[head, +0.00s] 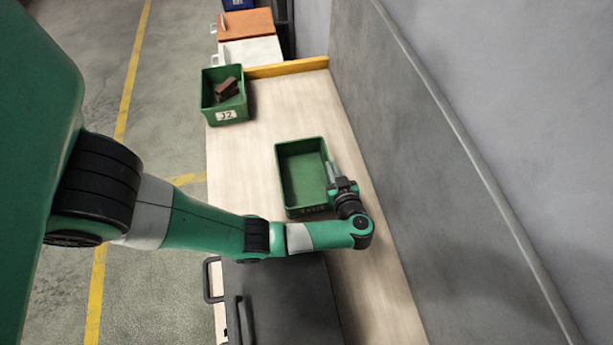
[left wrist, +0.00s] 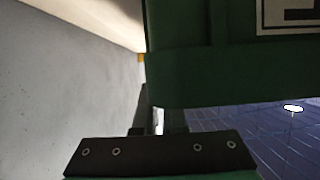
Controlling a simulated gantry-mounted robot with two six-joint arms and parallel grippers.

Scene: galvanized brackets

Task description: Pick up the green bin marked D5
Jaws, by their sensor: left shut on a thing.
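An empty green bin (head: 299,174) is over the pale bench top, near the middle of the head view. Its marking on the near side is too small to read there. My left gripper (head: 335,175) is at the bin's right side, shut on its right wall. I cannot tell whether the bin rests on the bench or is slightly raised. In the left wrist view the green bin wall (left wrist: 220,80) fills the upper right, with part of a white label (left wrist: 290,15) cut off by the frame edge. The gripper's fingers (left wrist: 157,122) meet the bin there. My right gripper is not in view.
Another green bin marked J2 (head: 226,115) holds brown pieces at the bench's far left corner. A yellow strip (head: 288,68) edges the far end. A grey panel (head: 400,130) stands along the right. A dark grey box (head: 285,305) lies near. Bench between the bins is clear.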

